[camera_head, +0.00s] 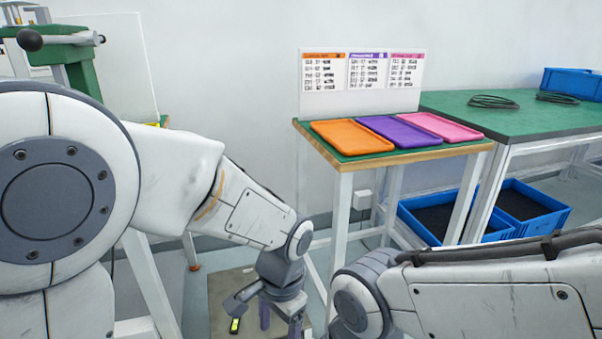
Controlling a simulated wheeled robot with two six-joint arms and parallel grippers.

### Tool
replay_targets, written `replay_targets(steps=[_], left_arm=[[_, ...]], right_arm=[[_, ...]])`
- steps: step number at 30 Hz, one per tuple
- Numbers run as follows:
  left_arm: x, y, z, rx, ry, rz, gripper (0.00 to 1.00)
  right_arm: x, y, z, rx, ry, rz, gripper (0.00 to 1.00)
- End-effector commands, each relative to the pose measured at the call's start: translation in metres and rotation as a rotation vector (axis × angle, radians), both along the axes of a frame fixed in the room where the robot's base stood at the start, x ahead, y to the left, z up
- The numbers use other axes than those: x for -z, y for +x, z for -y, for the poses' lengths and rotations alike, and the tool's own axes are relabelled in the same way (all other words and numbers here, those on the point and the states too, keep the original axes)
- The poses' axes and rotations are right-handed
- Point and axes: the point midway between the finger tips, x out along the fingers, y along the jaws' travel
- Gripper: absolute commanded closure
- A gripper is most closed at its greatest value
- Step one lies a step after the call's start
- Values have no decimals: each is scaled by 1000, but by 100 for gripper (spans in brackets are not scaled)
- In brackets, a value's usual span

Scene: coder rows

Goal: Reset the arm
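My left arm comes in from the left and reaches down to the lower middle. My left gripper (280,318) points down over a brownish-grey surface low in the picture. Its two fingers look apart, with nothing seen between them, though the tips are near the bottom edge. My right arm comes in from the right and bends down at a grey joint near the bottom middle. My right gripper is out of view.
An orange tray (352,137), a purple tray (398,131) and a pink tray (440,126) lie on a small green-topped table (341,157) before a label board (362,100). A larger green table (520,117) holds cables and a blue bin (573,82). Blue crates (548,213) stand below.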

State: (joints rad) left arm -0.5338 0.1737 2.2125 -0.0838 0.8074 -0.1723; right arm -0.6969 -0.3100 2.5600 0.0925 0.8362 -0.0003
Motion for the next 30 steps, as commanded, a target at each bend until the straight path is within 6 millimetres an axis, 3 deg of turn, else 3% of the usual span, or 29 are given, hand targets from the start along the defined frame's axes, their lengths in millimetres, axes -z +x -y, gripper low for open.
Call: replay_targets(steps=[1,3,14,15,23,30], left_arm=[[-19,-21,2,-13,-27,11,24],[-33,-45,2,-40,-55,16,24],[-65,-136,-8,-128,-174,13,24],[-82,-132,-7,-132,-169,11,24],[-138,-131,-7,-131,-167,11,24],[-216,-131,-7,-130,-166,11,24]], right_arm=[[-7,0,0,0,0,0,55],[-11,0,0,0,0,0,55],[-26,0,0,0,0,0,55],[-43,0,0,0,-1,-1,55],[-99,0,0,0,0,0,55],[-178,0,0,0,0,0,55]])
